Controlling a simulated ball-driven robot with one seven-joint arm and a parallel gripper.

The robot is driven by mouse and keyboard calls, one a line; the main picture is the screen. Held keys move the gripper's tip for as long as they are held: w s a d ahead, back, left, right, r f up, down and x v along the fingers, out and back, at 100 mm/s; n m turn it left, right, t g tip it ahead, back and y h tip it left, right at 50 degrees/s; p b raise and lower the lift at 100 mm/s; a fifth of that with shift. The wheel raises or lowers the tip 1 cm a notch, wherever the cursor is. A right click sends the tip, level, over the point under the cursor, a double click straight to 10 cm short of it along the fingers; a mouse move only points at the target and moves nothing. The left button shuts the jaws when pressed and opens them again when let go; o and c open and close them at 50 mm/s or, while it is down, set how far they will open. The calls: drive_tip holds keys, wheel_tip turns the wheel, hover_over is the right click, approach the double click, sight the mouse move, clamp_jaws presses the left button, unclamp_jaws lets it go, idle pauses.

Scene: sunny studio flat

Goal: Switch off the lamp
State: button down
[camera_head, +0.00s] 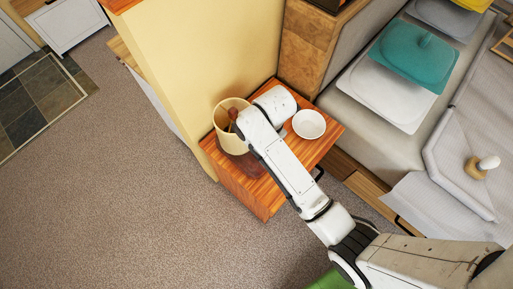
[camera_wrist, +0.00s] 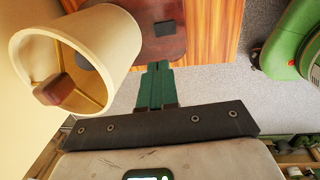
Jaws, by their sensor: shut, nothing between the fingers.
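The lamp has a cream cylindrical shade (camera_head: 228,139) and stands on the wooden bedside cabinet. In the wrist view its open-topped shade (camera_wrist: 118,40) fills the upper left, with a red-brown piece inside. Its dark red-brown base (camera_wrist: 150,47) lies beyond my fingertips and bears a small dark square (camera_wrist: 165,28), perhaps a switch. My gripper (camera_wrist: 157,66) has its green fingers together and empty, beside the shade and pointing toward the base. Whether the tips touch the base is unclear. In the head view my arm hides the gripper.
The bedside cabinet (camera_head: 241,187) also holds a white bowl (camera_head: 309,124) right of my arm. A yellow wall (camera_head: 200,62) stands close behind the lamp. A bed with pillows (camera_head: 412,55) is to the right. Carpet (camera_head: 130,190) at left is clear.

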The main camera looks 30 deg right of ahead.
drive_tip(key=f, duration=0.4)
drive_tip(key=w+f, duration=0.1)
drive_tip(key=f, duration=0.9)
drive_tip(key=shift+w+a+b, duration=0.25)
drive_tip(key=shift+w+b, duration=0.05)
drive_tip(key=shift+w+f+g+b, duration=0.2)
drive_tip(key=shift+f+g+b, duration=0.05)
drive_tip(key=shift+g+b, duration=0.05)
drive_tip(key=shift+s, duration=0.2)
drive_tip(key=shift+s+r, duration=0.1)
drive_tip(key=shift+s+d+r+p, duration=0.1)
drive_tip(key=shift+s+d+p, duration=0.15)
drive_tip(key=shift+s+p, duration=0.5)
drive_tip(key=shift+w, duration=0.1)
